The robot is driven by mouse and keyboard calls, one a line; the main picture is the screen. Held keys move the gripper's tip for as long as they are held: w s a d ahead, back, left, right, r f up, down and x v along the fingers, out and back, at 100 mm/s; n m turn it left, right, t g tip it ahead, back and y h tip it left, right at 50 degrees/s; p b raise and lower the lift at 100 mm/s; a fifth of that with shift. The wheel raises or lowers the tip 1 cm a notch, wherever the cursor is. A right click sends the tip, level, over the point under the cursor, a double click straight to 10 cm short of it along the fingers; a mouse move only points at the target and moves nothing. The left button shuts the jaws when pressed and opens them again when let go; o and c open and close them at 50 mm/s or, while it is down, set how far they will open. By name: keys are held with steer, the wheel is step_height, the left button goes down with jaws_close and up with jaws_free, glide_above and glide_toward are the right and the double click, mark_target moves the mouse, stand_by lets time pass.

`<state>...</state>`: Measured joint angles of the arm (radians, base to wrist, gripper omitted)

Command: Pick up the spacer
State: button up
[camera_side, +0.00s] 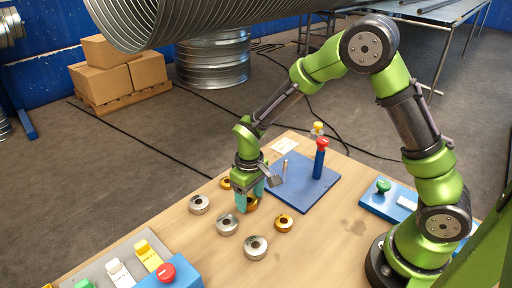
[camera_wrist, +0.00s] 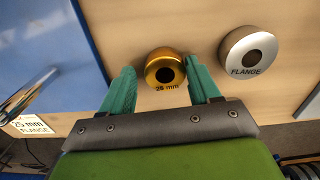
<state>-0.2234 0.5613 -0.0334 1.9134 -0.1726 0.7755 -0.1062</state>
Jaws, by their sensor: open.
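My gripper (camera_side: 246,201) is pointed down over the wooden table, its teal fingers apart. In the wrist view the open fingers (camera_wrist: 160,82) stand on either side of a gold ring (camera_wrist: 165,66) marked "25 mm", with visible gaps to it. This gold ring (camera_side: 253,204) is partly hidden by the fingers in the side view. Other gold rings lie behind (camera_side: 225,183) and to the right (camera_side: 284,223). No ring visibly bears the word spacer. A silver ring (camera_wrist: 248,52) to the right in the wrist view reads "FLANGE".
Silver rings (camera_side: 199,204) (camera_side: 227,224) (camera_side: 256,247) lie nearby. A blue plate (camera_side: 300,184) carries a metal pin (camera_side: 284,171) and a red-topped post (camera_side: 320,157). A card (camera_wrist: 32,124) reads "25 mm FLANGE". A red button box (camera_side: 167,274) stands at the front.

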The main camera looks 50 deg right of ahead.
steer(key=shift+c, duration=0.4)
steer(key=c, duration=0.9)
steer(key=shift+r, duration=0.15)
